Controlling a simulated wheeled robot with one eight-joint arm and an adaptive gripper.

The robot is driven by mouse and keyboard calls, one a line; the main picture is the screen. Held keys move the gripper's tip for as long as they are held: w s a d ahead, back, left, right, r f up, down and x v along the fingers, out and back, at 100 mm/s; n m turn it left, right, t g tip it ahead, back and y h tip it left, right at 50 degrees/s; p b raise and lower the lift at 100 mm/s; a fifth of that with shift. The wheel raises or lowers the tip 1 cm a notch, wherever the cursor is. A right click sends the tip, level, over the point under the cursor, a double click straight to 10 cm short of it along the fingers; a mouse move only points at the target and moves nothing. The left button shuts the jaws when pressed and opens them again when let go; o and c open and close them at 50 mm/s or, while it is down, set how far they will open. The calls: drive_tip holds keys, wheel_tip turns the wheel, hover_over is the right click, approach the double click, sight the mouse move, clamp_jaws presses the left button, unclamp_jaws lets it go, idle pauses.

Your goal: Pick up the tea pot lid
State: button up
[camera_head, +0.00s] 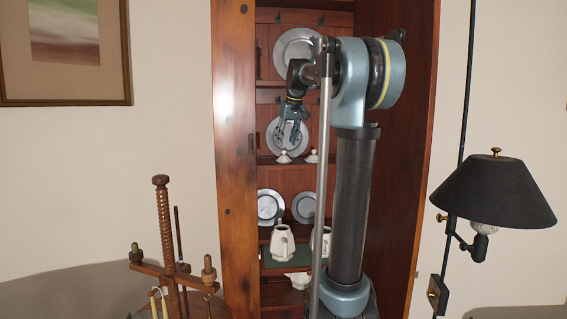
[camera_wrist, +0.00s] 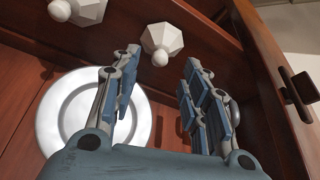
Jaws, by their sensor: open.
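Two white tea pot lids stand on a cupboard shelf in the head view, the left lid (camera_head: 284,157) and the right lid (camera_head: 311,156). My gripper (camera_head: 289,138) is just above the left lid, with its fingers pointing down. In the wrist view one faceted white lid (camera_wrist: 161,42) shows just beyond my gripper (camera_wrist: 162,68), in line with the gap between the open fingers. The fingers hold nothing, and I cannot tell whether they touch the lid. Another lid (camera_wrist: 80,9) is at the top left, partly cut off.
A pewter plate (camera_wrist: 90,110) leans behind my fingers. The cupboard door (camera_head: 236,160) stands on the left. White tea pots (camera_head: 282,244) and more plates (camera_head: 270,206) are on lower shelves. A black lamp (camera_head: 497,190) is at the right, a wooden stand (camera_head: 165,240) at the left.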

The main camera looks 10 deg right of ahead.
sight(284, 156)
drive_tip(key=shift+x, duration=2.65)
clamp_jaws()
